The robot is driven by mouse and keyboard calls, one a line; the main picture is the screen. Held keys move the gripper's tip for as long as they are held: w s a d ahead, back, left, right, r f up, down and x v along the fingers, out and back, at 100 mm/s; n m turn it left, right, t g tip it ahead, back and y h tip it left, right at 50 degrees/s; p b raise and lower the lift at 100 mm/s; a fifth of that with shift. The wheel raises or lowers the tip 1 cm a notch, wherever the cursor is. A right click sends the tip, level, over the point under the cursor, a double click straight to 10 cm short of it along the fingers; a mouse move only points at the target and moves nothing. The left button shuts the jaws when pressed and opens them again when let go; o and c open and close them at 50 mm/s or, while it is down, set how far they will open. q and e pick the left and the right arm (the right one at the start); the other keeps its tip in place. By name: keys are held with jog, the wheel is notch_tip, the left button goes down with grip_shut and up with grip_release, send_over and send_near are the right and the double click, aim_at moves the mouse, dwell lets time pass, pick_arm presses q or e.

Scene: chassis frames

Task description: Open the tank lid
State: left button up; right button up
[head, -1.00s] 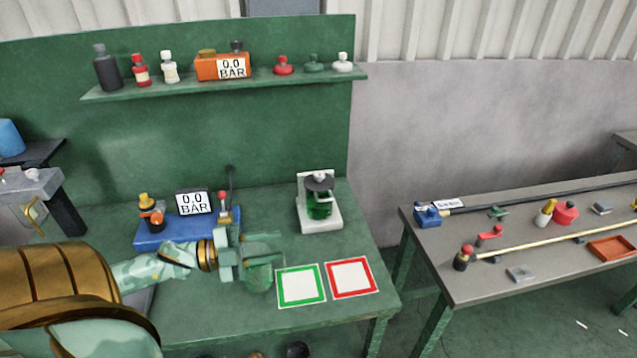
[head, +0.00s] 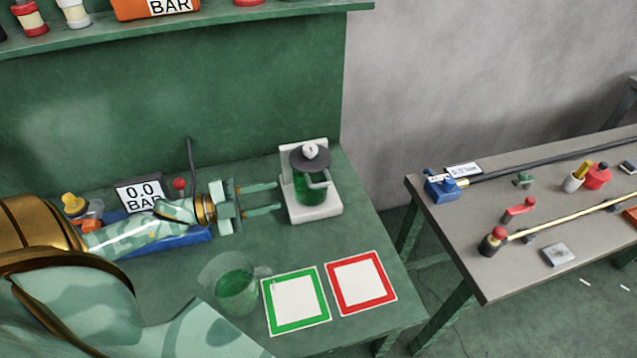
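The tank is a small green glass vessel (head: 309,193) on a white stand (head: 322,212) at the back right of the green bench. Its dark round lid (head: 300,163) with a white knob (head: 310,151) sits on top and looks closed. My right gripper is not in view.
A clear jug (head: 236,290) with green liquid stands in front, beside a green-framed square (head: 296,301) and a red-framed square (head: 361,282). A grey table (head: 480,215) with several parts stands right.

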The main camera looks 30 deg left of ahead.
aim_at(320, 184)
pick_arm(q)
jog(key=x, duration=1.2)
jog(key=shift+a, duration=0.1)
jog(key=shift+f, duration=0.15)
grip_shut()
